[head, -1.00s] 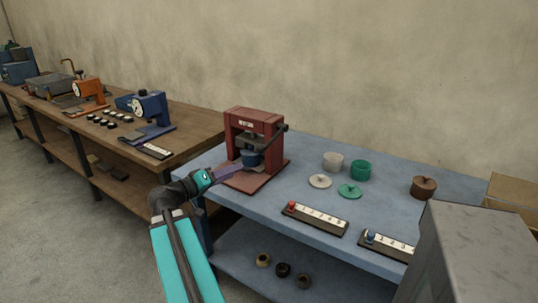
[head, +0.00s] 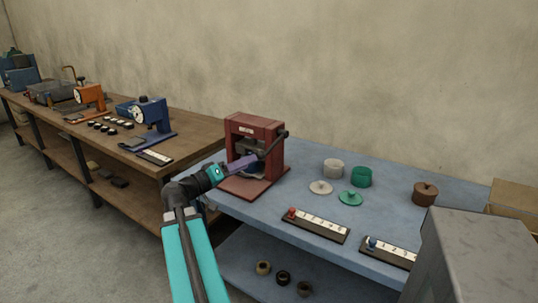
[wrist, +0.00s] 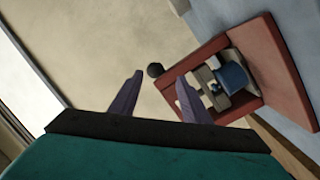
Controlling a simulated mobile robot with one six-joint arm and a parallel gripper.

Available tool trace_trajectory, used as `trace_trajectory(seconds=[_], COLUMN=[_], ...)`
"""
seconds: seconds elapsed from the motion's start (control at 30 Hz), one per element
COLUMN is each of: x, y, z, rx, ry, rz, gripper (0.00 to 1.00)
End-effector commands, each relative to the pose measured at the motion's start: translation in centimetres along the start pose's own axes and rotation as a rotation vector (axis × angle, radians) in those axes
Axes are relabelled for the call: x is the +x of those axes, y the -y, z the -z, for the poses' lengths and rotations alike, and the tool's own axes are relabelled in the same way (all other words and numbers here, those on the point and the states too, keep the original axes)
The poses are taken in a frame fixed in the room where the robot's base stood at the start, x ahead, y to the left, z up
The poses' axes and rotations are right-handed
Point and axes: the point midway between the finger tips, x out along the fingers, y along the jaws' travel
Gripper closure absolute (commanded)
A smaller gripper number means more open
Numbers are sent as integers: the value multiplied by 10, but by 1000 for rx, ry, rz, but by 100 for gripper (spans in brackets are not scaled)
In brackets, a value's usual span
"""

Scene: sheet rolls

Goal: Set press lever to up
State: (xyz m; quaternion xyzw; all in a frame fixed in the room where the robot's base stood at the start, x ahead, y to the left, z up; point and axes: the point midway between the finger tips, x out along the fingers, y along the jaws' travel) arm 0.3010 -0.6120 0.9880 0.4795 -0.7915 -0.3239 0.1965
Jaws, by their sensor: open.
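The red press (head: 236,125) stands on the blue bench; its dark lever (head: 278,142) slants up and right from its right side to a black knob. In the wrist view a dark round knob (wrist: 155,70), seemingly the lever's end, shows just beyond and between my fingertips. My gripper (head: 252,161) is in front of the press opening, its purple fingers apart and empty. The open fingers also show in the wrist view (wrist: 158,78).
White (head: 333,168) and green (head: 361,177) pots, their lids, and a lidded brown pot (head: 425,194) stand right of the press. Two numbered strips (head: 318,225) lie along the front edge. A grey box (head: 470,255) blocks the near right.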

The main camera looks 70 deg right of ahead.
Motion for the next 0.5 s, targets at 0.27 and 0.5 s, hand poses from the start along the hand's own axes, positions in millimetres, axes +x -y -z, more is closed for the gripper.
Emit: trace_trajectory(seconds=[0.27, 0.5], x=[34, 65], y=[0, 0], z=[1, 0], rx=[0, -1], ry=[1, 2], rz=[0, 0], gripper=[57, 57])
